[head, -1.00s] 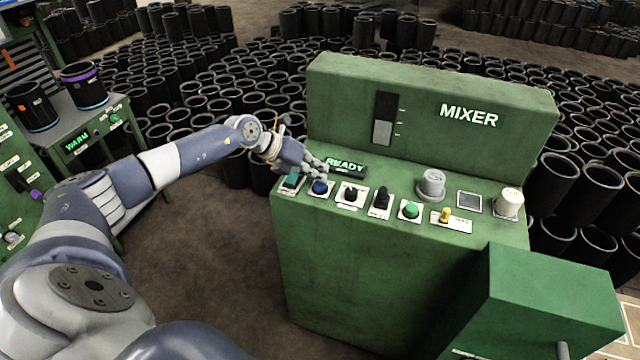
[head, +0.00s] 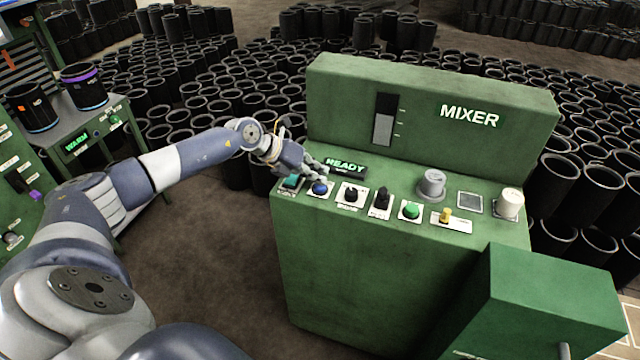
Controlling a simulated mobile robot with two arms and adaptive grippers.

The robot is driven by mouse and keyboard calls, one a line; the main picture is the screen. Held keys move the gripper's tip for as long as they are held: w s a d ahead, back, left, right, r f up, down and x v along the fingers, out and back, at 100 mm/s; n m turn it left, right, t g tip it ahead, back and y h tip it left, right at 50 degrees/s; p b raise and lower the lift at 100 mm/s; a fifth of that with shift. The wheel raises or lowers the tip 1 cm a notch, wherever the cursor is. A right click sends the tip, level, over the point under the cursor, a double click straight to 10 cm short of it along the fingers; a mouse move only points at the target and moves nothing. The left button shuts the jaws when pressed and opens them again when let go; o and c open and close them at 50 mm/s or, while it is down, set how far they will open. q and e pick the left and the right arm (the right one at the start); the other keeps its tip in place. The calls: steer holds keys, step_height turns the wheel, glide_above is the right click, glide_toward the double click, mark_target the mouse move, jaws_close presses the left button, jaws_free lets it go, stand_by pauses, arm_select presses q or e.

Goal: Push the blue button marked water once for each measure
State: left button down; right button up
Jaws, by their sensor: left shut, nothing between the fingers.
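The green mixer (head: 400,262) stands in front of me, with a row of controls along its top edge. The blue button (head: 320,188) is second from the left on a white plate; its label is too small to read. My left gripper (head: 317,174) is shut and empty, its fingertips just above and behind the blue button. I cannot tell whether they touch it. A lit READY display (head: 346,165) is beside the fingers. The level gauge (head: 384,120) on the upright panel shows a pale column filling a bit more than half. My right gripper is out of view.
A teal button (head: 291,182) sits close left of the blue one. A black knob (head: 351,194), a black switch (head: 382,199) and a green button (head: 410,210) follow to the right. Black sleeves crowd the floor behind. A WARM station (head: 77,143) stands at left.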

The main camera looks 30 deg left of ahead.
arm_select(q)
steer(key=shift+r+p, duration=0.55)
steer(key=shift+r, duration=0.25)
step_height(320, 180, up, 5)
steer(key=p, duration=0.4)
stand_by(1.7)
step_height(320, 180, up, 4)
steer(key=shift+f+p, duration=0.1)
steer(key=shift+p, duration=0.75)
